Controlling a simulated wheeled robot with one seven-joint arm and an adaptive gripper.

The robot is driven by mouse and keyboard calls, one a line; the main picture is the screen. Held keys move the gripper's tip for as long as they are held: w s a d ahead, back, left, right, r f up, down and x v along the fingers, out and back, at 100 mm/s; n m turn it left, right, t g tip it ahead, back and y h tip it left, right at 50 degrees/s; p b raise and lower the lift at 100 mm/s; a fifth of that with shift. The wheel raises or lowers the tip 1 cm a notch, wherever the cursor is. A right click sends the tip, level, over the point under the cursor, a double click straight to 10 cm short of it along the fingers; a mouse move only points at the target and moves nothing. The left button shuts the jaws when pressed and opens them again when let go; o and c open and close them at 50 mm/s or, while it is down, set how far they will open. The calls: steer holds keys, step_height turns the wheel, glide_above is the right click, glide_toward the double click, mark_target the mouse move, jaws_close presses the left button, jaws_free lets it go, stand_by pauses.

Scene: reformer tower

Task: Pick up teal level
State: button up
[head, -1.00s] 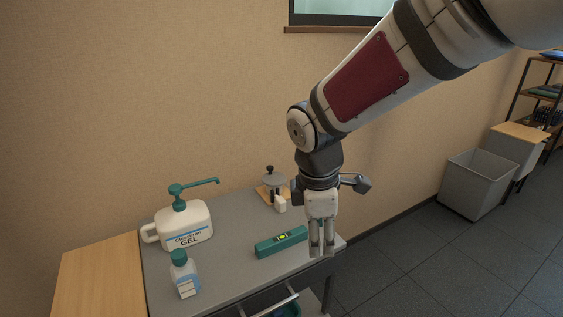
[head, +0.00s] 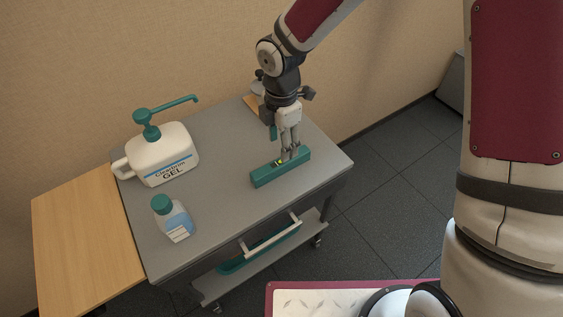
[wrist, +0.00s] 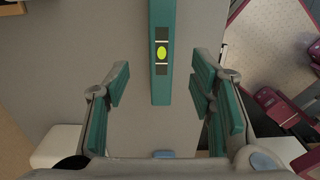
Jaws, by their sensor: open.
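The teal level (head: 281,167) lies flat on the grey cart top near its right front edge. In the wrist view the teal level (wrist: 161,85) runs from the top edge down to the middle, with a yellow-green vial. My gripper (head: 290,155) points down over the level in the head view and covers part of it. In the wrist view my gripper (wrist: 158,95) is open. The near end of the level shows between the two teal-padded fingers, with gaps on both sides. I cannot tell the exact height of the fingertips above the level.
A white gel jug (head: 162,158) with a teal pump and a small teal-capped bottle (head: 175,222) stand left on the grey cart (head: 225,215). A wooden board (head: 80,230) adjoins its left side. A drawer handle (head: 272,236) juts from the front. The wall stands behind.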

mark_target(281, 165)
steer(key=shift+s+f, duration=0.15)
steer(key=shift+f, duration=3.85)
jaws_close()
